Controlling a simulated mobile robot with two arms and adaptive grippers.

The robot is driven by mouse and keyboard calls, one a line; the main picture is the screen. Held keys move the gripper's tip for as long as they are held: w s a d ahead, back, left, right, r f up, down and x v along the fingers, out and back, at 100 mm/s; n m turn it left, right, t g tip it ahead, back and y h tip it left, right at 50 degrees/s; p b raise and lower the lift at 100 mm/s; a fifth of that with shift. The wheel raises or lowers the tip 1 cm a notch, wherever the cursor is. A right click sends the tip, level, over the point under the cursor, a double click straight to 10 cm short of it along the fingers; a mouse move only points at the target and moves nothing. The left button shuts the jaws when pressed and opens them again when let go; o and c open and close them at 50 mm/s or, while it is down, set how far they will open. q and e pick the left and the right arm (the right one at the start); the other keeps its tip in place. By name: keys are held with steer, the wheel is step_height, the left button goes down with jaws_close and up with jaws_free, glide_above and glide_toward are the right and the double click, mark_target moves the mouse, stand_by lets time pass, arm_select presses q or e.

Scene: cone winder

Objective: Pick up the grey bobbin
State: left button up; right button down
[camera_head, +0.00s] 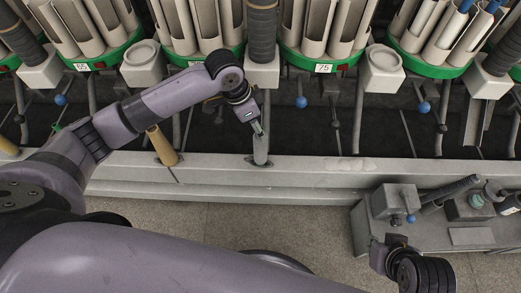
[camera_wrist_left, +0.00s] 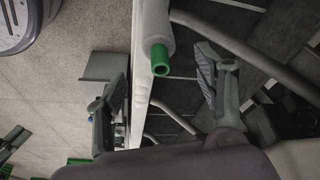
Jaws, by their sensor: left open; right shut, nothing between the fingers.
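The grey bobbin (camera_head: 261,150) stands on the pale rail of the winder, near the middle of the head view. In the left wrist view a pale grey cylinder with a green end (camera_wrist_left: 160,60) shows at the top centre and seems to be this bobbin. My left gripper (camera_head: 259,128) is close above the bobbin's upper end. In the left wrist view its fingers (camera_wrist_left: 160,97) are wide apart with nothing held between them. My right gripper (camera_head: 394,241) is low at the right of the head view, shut and empty, and partly hidden by its own wrist.
A tan bobbin (camera_head: 162,146) leans on the rail to the left. Green-based holders with pale tubes (camera_head: 332,25) line the back. Blue knobs (camera_head: 301,102) on thin rods stand right of the bobbin. A grey machine unit (camera_head: 395,200) is beside my right gripper.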

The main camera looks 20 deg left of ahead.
mark_target(260, 147)
arm_select(q)
steer(key=x, duration=0.2)
steer(key=shift+d+f+b, duration=0.1)
steer(key=shift+f+b, duration=0.15)
steer(key=shift+b, duration=0.05)
steer(key=shift+b+x, duration=0.7)
steer(key=shift+x, duration=0.5)
steer(key=shift+b+x, duration=0.5)
steer(key=shift+x, duration=0.7)
steer(key=shift+w, duration=0.1)
arm_select(e)
steer(key=w+a+r+t+y, duration=0.2)
steer(key=w+a+r+t, duration=0.3)
steer(key=w+r+t, duration=0.4)
steer(key=w+r, duration=0.1)
steer(key=w, duration=0.3)
steer(key=shift+n, duration=0.3)
arm_select(q)
steer(key=c, duration=1.1)
steer(key=shift+c, duration=0.2)
